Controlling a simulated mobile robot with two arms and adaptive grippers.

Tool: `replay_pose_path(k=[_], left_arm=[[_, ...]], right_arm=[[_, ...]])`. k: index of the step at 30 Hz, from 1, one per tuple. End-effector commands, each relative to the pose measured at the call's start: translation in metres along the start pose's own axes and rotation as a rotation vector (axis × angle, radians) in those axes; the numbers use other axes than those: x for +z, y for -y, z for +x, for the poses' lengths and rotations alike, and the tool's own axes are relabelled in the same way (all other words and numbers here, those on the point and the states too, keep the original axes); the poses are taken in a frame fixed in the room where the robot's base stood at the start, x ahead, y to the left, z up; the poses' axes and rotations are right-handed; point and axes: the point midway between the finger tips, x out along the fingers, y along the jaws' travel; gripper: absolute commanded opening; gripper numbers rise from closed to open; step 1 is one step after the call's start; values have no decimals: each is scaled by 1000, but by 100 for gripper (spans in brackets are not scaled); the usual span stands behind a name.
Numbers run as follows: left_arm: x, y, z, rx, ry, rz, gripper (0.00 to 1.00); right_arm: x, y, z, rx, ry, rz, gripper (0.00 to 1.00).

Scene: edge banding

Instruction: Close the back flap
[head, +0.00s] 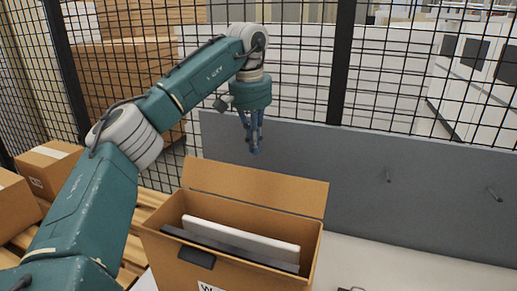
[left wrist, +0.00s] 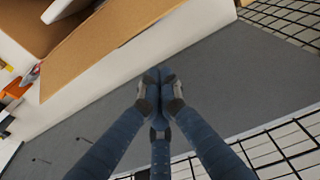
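An open brown cardboard box (head: 225,282) stands at the bottom middle of the head view. Its back flap (head: 255,186) stands up from the far rim, unfolded. The flap also shows as a brown strip in the left wrist view (left wrist: 105,42). Inside the box are a white panel (head: 240,238) and a dark grey panel (head: 228,249). My left gripper (head: 255,151) hangs above and behind the flap, fingers pointing down, apart from it. In the left wrist view its fingertips (left wrist: 158,76) are together with nothing between them. My right gripper is not in view.
A grey panel (head: 370,170) with small pegs stands behind the box. A black wire fence (head: 388,75) rises beyond it. Other cardboard boxes (head: 50,163) sit on wooden slats at the left. The white surface (head: 390,270) right of the box is mostly clear.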

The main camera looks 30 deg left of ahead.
Motion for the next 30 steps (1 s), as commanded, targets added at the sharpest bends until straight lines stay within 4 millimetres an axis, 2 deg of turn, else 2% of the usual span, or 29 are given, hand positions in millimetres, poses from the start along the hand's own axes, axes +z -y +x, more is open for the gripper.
replay_pose_path(k=[12, 14, 18, 24, 30], left_arm=[[2, 0, 86, -2, 6, 1, 0], [8, 1, 75, 0, -1, 3, 0], [21, 0, 65, 0, 0, 2, 0], [31, 0, 60, 0, 1, 1, 0], [32, 0, 60, -1, 2, 1, 0]], right_arm=[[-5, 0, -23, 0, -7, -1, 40], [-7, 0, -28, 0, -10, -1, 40], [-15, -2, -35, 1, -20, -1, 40], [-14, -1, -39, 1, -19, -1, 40], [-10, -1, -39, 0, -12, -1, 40]])
